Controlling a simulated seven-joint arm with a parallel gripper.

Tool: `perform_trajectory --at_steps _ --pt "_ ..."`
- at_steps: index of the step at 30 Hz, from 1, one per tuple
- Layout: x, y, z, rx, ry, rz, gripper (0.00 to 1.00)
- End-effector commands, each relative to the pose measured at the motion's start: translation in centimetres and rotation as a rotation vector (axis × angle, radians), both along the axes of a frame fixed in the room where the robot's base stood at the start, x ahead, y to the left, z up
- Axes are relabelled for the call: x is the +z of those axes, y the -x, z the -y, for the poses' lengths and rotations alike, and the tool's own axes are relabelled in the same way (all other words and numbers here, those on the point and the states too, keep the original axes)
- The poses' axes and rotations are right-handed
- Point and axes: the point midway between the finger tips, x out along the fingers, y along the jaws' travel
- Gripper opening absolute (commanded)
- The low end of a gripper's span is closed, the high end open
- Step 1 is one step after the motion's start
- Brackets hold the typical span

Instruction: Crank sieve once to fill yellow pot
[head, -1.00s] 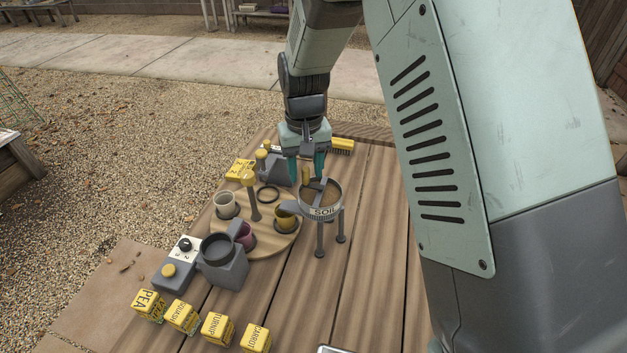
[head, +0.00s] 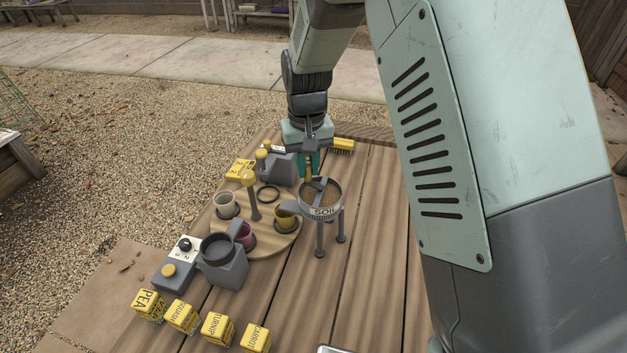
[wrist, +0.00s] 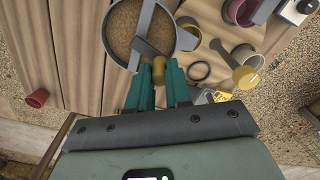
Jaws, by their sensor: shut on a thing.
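The sieve (head: 323,211), a round grey drum marked SOIL, stands on legs with brown soil inside. A grey crank bar crosses its top, with an upright yellow knob (head: 309,173) at the far end. My gripper (head: 308,163) is shut on this knob, which also shows between the fingertips in the wrist view (wrist: 159,66). The sieve's grey spout (head: 289,208) points left over the yellow pot (head: 284,222). The yellow pot sits upright on the round wooden board (head: 268,246); the spout hides part of it and its contents cannot be told.
The board also bears a beige pot (head: 227,204), a purple pot (head: 243,234) and a central yellow-topped post (head: 248,180). A grey container (head: 222,262) and a button box (head: 177,269) stand nearer. Several yellow seed boxes line the front left.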

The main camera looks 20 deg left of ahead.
Motion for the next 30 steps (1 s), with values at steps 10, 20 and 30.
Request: perform_trajectory --at_steps 10,20,30 --pt "0.0 -0.3 0.3 -0.002 0.004 -0.001 0.10" --pt "-0.1 -1.2 1.0 -0.004 0.005 -0.002 0.10" --pt "-0.1 -1.4 1.0 -0.001 0.003 -0.002 0.10"
